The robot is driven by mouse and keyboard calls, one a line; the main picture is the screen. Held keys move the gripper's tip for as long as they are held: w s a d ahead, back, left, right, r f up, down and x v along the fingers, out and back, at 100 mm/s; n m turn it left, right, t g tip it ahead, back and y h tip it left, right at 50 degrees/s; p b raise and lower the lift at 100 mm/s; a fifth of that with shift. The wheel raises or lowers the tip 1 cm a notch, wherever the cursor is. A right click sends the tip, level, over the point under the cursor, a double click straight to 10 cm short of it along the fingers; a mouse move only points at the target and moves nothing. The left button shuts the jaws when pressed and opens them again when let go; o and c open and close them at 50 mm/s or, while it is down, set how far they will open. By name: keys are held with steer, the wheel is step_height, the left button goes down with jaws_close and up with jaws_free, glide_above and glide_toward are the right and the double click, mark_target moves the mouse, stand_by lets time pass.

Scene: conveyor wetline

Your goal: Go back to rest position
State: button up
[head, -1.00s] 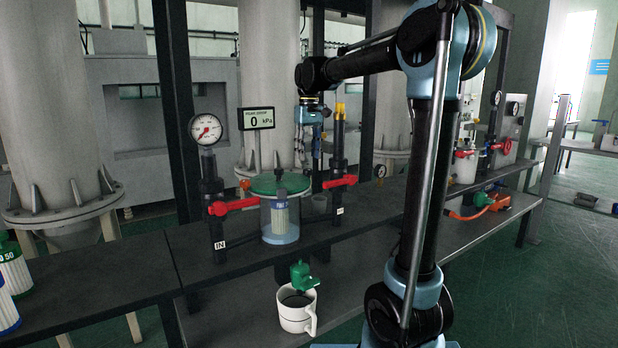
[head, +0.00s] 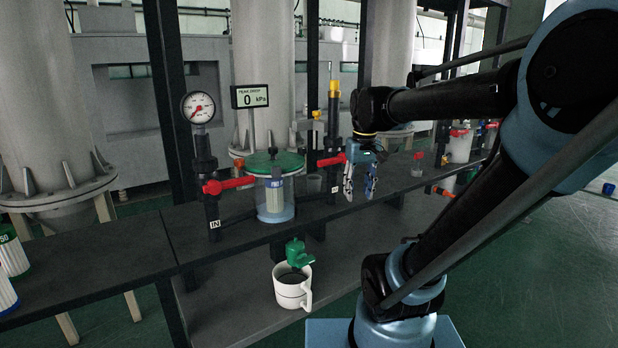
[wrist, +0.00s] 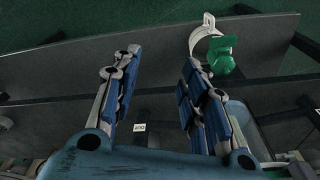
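My gripper (head: 360,188) hangs pointing down over the dark bench, to the right of the green-lidded filter housing (head: 275,198). Its blue-padded fingers are spread with nothing between them, as the wrist view also shows (wrist: 155,88). The clear housing holds a white cartridge and stands between two red-handled valves, the left one (head: 228,185) by the IN label and the right one (head: 330,160). A white mug (head: 293,290) with dark liquid sits on the lower shelf under a green drain tap (head: 298,254). The mug rim and green tap also show in the wrist view (wrist: 222,55).
A dial gauge (head: 198,107) and a display reading 0 kPa (head: 250,96) rise above the bench (head: 110,262). Filter cartridges (head: 8,255) stand at the far left. Large grey columns are behind. Open green floor lies to the right.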

steer(key=s+d+f+m, duration=0.1)
steer(key=s+d+f, duration=0.1)
steer(key=s+f, duration=0.3)
steer(key=s+d+f+m, duration=0.1)
steer(key=s+d+f, duration=0.1)
steer(key=s+f, duration=0.4)
step_height(320, 180, down, 4)
steer(key=shift+s+d+r+t, duration=0.25)
steer(key=shift+s+d+t, duration=0.05)
steer(key=shift+d+t, duration=0.1)
steer(key=shift+w+f, duration=0.2)
steer(key=shift+w, duration=0.25)
